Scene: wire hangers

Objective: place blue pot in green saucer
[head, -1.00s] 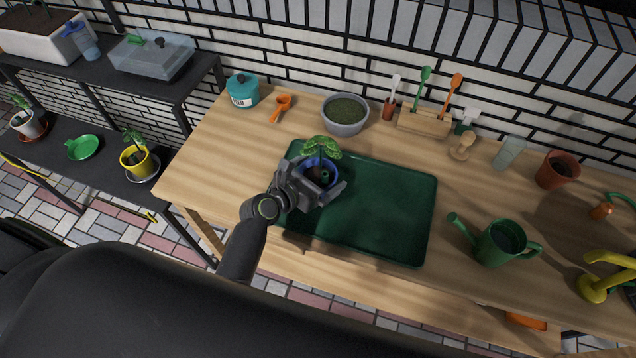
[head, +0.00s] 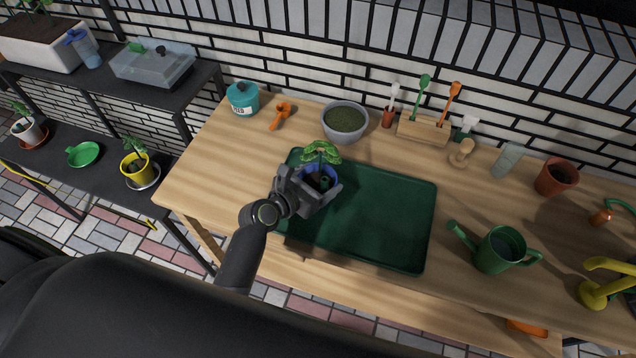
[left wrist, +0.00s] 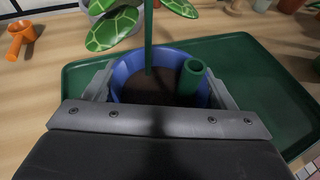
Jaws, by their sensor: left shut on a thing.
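The blue pot (head: 322,178) holds dark soil and a leafy green plant. It is over the left part of the dark green tray. My left gripper (head: 318,190) is shut on the blue pot, with a finger on either side of it. The left wrist view shows the pot's blue rim (left wrist: 121,72) between the fingers, with a green stem and a short green tube in the soil. I cannot tell whether the pot's base touches the tray. The green saucer (head: 83,154) lies empty on the lower black shelf at the left. My right gripper is not in view.
The green tray (head: 390,215) lies on the wooden table (head: 190,175). A grey bowl (head: 345,120), teal canister (head: 243,97) and orange scoop (head: 281,114) stand behind it. A green watering can (head: 498,250) is at right. A yellow pot (head: 137,168) on a saucer sits beside the green saucer.

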